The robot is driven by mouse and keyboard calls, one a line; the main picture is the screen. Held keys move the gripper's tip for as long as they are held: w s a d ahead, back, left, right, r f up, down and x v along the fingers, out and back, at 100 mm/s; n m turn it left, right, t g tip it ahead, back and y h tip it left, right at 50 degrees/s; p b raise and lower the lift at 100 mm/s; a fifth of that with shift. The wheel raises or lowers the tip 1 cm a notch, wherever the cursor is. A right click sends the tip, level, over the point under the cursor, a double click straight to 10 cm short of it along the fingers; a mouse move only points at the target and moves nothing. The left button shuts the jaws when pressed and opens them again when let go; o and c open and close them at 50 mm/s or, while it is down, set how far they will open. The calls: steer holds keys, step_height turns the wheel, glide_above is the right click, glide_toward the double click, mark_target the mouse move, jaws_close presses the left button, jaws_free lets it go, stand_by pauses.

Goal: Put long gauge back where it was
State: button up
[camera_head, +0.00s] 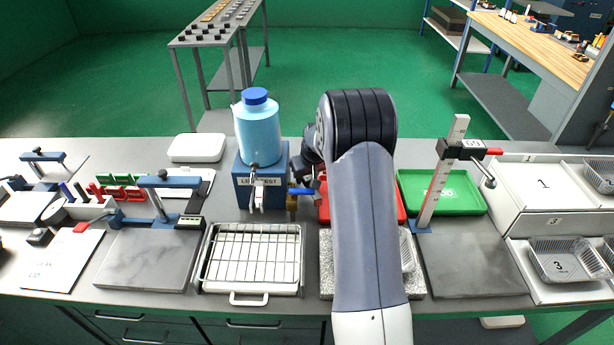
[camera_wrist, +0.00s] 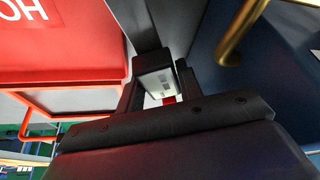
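My gripper (camera_wrist: 160,90) has its two dark fingers on either side of a pale grey block with small dark marks and a red end, which I take to be the long gauge (camera_wrist: 156,82). Only a short part of it shows, and most is hidden by the fingers and gripper body. In the head view my gripper (camera_head: 308,178) is just right of the leak test stand, largely hidden behind my arm. A rack of green and red gauges (camera_head: 118,187) stands at the left of the bench.
The blue leak test stand (camera_head: 243,190) with a bottle (camera_head: 258,135) is close at left. Its brass rod (camera_wrist: 238,38) is near my gripper. The red tray (camera_wrist: 60,60) lies close on the other side. A wire rack (camera_head: 250,258) and a tall height gauge (camera_head: 440,180) flank my arm.

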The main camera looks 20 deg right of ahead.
steer(key=o, duration=0.4)
steer(key=shift+c, duration=0.2)
steer(key=shift+r, duration=0.1)
steer(key=shift+r+p, duration=0.6)
steer(key=shift+p, duration=0.1)
steer(key=b+v, duration=0.2)
steer(key=v, duration=0.9)
steer(key=shift+s+r, duration=0.25)
steer(key=shift+s, duration=0.05)
